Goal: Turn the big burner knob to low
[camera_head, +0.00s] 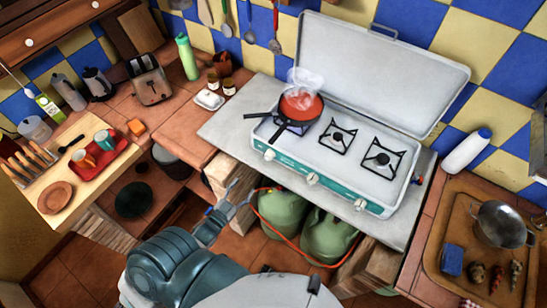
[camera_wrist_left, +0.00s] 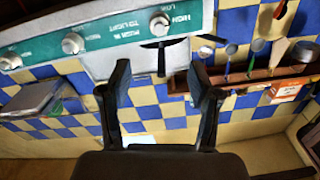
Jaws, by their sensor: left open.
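The white camping stove (camera_head: 330,150) stands open on the counter with a teal front panel. Three white knobs sit on it: left knob (camera_head: 270,155), middle knob (camera_head: 313,178) and right knob (camera_head: 361,204). A pan of red food (camera_head: 301,106) steams over the left burner. My left gripper (camera_head: 243,193) is open and empty, in front of and below the panel's left end, apart from the knobs. In the left wrist view, a knob (camera_wrist_left: 160,25) shows beyond the gap between the open fingers (camera_wrist_left: 160,85). My right gripper is not in view.
Green gas bottles (camera_head: 325,235) and an orange hose (camera_head: 290,242) sit under the stove, near my left gripper. A brick support (camera_head: 222,178) stands just behind it. Black pan handles (camera_head: 262,115) stick out over the stove's left edge. A wooden tray (camera_head: 455,210) is at right.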

